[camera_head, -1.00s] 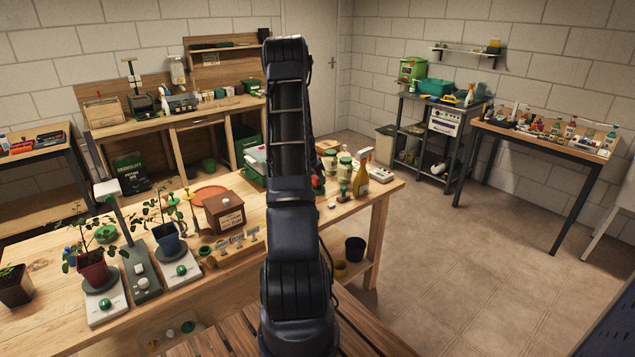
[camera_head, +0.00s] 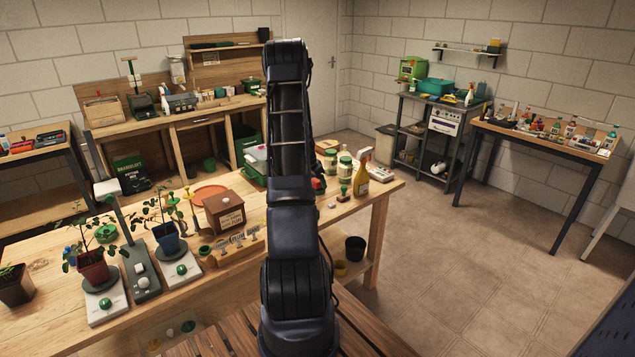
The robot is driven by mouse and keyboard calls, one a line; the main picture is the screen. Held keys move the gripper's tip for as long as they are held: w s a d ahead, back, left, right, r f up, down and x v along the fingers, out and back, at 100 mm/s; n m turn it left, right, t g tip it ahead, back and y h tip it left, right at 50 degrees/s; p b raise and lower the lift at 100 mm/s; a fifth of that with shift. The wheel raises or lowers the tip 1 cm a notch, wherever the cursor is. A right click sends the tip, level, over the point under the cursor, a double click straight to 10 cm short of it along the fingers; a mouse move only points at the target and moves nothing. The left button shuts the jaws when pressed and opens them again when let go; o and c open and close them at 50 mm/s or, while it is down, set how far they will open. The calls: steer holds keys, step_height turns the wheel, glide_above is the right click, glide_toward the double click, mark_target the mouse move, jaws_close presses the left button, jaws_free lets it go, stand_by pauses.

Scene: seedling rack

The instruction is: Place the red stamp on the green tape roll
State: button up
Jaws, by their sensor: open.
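My arm rises through the middle of the view, and my gripper is hidden behind it. I cannot see what is at the jaws. A green ring-shaped thing (camera_head: 106,233) lies at the back left of the near bench, behind the potted seedlings; it may be the green tape roll, but it is too small to be sure. A small red thing (camera_head: 319,185) shows just right of my arm, partly covered by it. I cannot tell whether it is the red stamp.
Several small stamp-like items stand in a wooden holder (camera_head: 238,251). The floor at right is clear.

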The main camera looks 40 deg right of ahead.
steer(key=v, duration=1.3)
steer(key=s+a+r+n+t+y, duration=0.1)
steer(key=s+a+r+n, duration=0.35)
steer(key=a+r, duration=0.7)
steer(key=s+a+r+n+t+y, duration=0.1)
steer(key=s+a+r+n+t, duration=0.3)
steer(key=a+r, duration=0.75)
steer(key=s+a+n+y, duration=0.2)
steer(key=s+a+n, duration=0.7)
steer(key=s+a, duration=1.4)
steer(key=shift+s+r, duration=0.45)
steer(key=shift+s, duration=0.15)
